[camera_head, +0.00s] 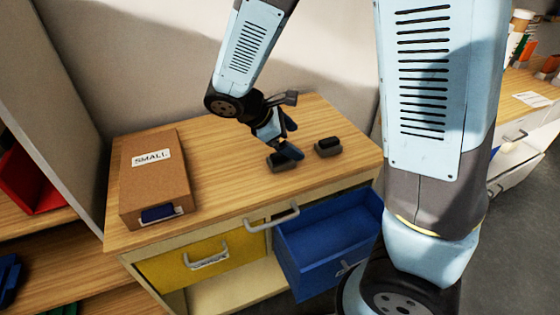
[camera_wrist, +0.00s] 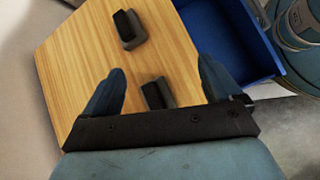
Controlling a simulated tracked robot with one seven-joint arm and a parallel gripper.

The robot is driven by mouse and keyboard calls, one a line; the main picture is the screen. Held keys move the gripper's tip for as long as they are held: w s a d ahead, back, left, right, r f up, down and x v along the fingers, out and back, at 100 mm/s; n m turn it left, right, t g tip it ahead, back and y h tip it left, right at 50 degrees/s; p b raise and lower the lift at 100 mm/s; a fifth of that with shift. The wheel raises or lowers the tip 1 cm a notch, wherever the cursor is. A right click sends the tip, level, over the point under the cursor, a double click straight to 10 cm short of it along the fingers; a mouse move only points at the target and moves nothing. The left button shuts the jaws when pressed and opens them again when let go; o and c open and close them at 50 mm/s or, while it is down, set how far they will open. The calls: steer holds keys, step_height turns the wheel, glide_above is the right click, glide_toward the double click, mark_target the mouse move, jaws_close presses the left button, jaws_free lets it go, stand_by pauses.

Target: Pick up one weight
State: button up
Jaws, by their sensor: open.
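Two small dark weights with grey bases sit on the wooden tabletop (camera_head: 228,152). The nearer weight (camera_head: 279,163) is partly hidden by a blue finger of my gripper (camera_head: 292,140) in the head view. The other weight (camera_head: 328,147) stands to its right, clear of the fingers. In the wrist view my gripper (camera_wrist: 162,66) is open, with its fingers apart. The nearer weight (camera_wrist: 158,92) shows between them, closer to the right finger. The other weight (camera_wrist: 129,29) lies beyond the fingertips. I cannot tell whether a finger touches the nearer weight.
A brown box (camera_head: 157,180) labelled SMALL stands at the left of the tabletop. A blue drawer (camera_head: 325,247) is pulled open below the front edge. A yellow drawer (camera_head: 200,262) is beside it. A wall (camera_head: 190,60) rises behind. The tabletop between box and weights is clear.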

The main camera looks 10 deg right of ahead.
mark_target(281, 155)
steer(key=a+f+n+t+h, duration=0.1)
steer(key=a+f+n, duration=0.1)
steer(key=a+f+n+t, duration=0.1)
steer(key=a+f+n, duration=0.1)
steer(key=a, duration=0.1)
steer(key=w+a+f+n+t+h, duration=0.1)
steer(key=a+f+n, duration=0.1)
steer(key=shift+a+t+h, duration=0.15)
steer(key=shift+t+h, duration=0.15)
steer(key=shift+t, duration=0.1)
steer(key=shift+x, duration=3.65)
steer(key=shift+w+r, duration=0.2)
steer(key=shift+c, duration=0.2)
jaws_close()
steer(key=shift+r, duration=0.1)
